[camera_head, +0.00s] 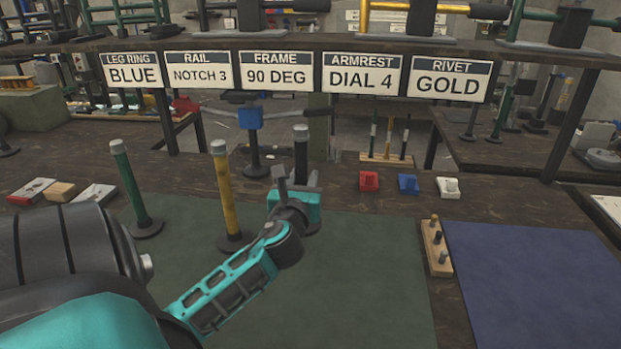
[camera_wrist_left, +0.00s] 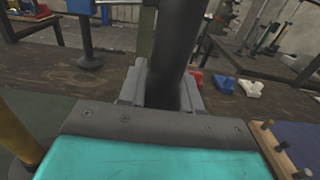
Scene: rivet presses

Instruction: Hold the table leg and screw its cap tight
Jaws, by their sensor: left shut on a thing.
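Three upright table legs with round bases stand on the workbench: a green one (camera_head: 133,190), a yellow one (camera_head: 227,195) and a black one (camera_head: 301,155). The black leg has a pale metallic cap (camera_head: 301,132) on top. My left gripper (camera_head: 300,183) is shut around the black leg at about its middle. In the left wrist view the black leg (camera_wrist_left: 176,50) rises between the two fingers, leaning in the tilted picture; its cap is out of that view. My right gripper is not in view.
Red (camera_head: 369,181), blue (camera_head: 408,184) and white (camera_head: 448,187) blocks sit right of the leg. A wooden peg strip (camera_head: 436,247) lies between the green mat (camera_head: 370,290) and blue mat (camera_head: 540,280). A blue-headed stand (camera_head: 250,118) is behind. Signs hang from the shelf above.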

